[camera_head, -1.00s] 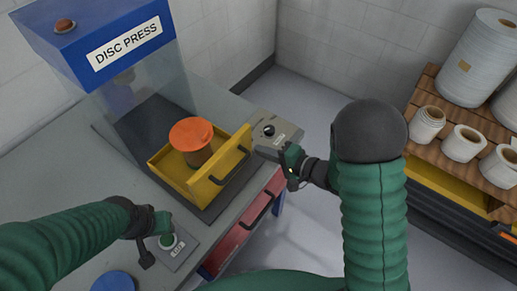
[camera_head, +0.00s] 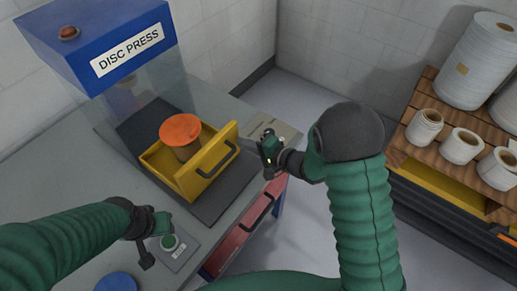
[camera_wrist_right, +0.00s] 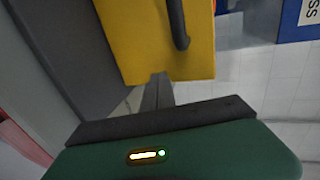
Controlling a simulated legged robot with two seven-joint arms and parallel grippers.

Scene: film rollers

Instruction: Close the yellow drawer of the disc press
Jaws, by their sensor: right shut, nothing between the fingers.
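The yellow drawer (camera_head: 206,168) sticks out of the front of the disc press (camera_head: 109,33), with its dark handle on the front panel. An orange-topped round piece (camera_head: 180,129) stands in it. My right gripper (camera_head: 264,148) is shut and empty, to the right of the drawer front. In the right wrist view, its fingers (camera_wrist_right: 157,92) point at the yellow front panel (camera_wrist_right: 165,45), close to its edge; I cannot tell whether they touch. My left gripper (camera_head: 163,232) is over a panel with a green button (camera_head: 170,243); its jaws are unclear.
A grey panel (camera_head: 285,130) sits behind my right gripper. A red drawer (camera_head: 238,240) is below the worktop's front edge. A blue disc (camera_head: 116,282) lies at the near edge. A wooden-topped shelf (camera_head: 430,150) with several white rolls stands right.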

